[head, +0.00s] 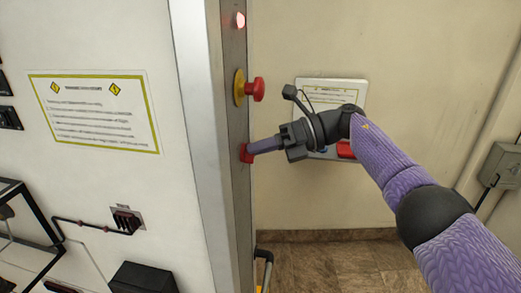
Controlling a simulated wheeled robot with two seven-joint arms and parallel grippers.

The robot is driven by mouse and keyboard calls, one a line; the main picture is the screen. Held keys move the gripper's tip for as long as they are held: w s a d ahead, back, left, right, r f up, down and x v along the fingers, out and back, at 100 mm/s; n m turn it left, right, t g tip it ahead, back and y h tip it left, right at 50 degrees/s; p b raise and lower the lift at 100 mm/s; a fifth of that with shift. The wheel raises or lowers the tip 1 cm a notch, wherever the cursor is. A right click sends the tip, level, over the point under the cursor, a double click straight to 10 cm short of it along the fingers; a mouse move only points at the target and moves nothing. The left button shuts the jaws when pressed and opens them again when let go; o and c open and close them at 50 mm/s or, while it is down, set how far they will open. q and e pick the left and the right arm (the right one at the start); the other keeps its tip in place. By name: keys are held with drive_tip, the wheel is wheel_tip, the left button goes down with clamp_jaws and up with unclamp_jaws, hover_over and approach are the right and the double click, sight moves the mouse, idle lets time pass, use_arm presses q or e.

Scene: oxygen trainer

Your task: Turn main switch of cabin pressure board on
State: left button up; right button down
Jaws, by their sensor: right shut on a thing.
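The cabin pressure board seems to be the narrow grey side panel (233,120) at the edge of the white cabinet. A red switch (244,153) sits low on this panel, mostly hidden by my gripper. My right gripper (252,149) comes from the right and its fingers are shut on the red switch. The switch's exact angle cannot be told. My left gripper is not in view.
A red mushroom button on a yellow base (239,88) sticks out just above my gripper. A red lamp (240,20) glows at the top. A wall box with a red part (346,149) is behind my right wrist. A black block (143,278) stands lower left.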

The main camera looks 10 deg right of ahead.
idle(0.3)
drive_tip(key=c, duration=0.7)
unclamp_jaws()
